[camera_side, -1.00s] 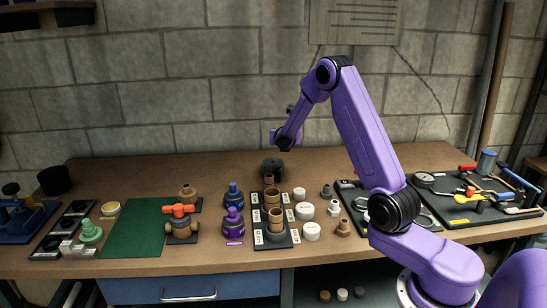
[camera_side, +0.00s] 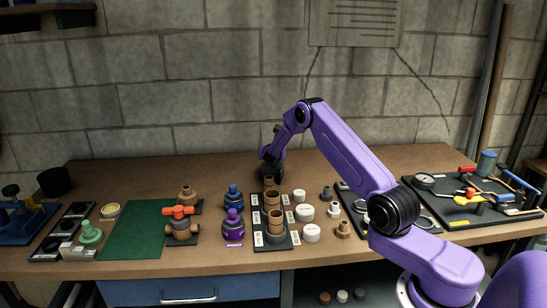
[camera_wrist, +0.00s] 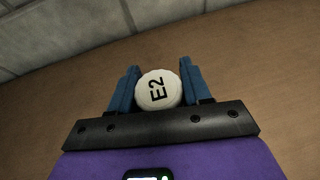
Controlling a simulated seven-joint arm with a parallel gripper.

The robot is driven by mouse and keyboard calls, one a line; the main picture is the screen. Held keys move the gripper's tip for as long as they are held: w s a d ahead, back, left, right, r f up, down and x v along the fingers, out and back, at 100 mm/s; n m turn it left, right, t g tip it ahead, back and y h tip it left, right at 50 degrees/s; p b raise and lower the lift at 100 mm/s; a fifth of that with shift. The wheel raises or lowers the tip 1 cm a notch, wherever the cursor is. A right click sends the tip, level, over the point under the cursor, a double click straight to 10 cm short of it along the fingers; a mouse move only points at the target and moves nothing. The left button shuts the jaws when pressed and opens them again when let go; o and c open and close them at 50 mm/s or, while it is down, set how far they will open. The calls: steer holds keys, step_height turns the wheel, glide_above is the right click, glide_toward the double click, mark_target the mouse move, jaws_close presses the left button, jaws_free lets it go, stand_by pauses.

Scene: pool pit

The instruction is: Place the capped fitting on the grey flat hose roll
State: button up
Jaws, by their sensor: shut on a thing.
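In the wrist view, my gripper (camera_wrist: 159,73) has its blue fingers on both sides of a round white cap marked E2 (camera_wrist: 158,92), the top of the capped fitting. The part below the cap is hidden. In the side view, my gripper is low at the back of the bench, behind the black rack. The roll does not show in the wrist view.
A black rack (camera_side: 258,241) with brown fittings stands just in front. White caps (camera_side: 304,212) lie to its right, blue (camera_side: 233,196) and purple (camera_side: 233,225) fittings to its left. A green mat (camera_side: 130,230) and another dark roll (camera_side: 54,181) are further left. The bench behind is clear.

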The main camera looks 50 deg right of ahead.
steer(key=shift+f, duration=0.9)
steer(key=shift+f, duration=0.1)
steer(key=o, duration=1.1)
steer(key=v, duration=1.2)
steer(key=shift+s+a, duration=0.1)
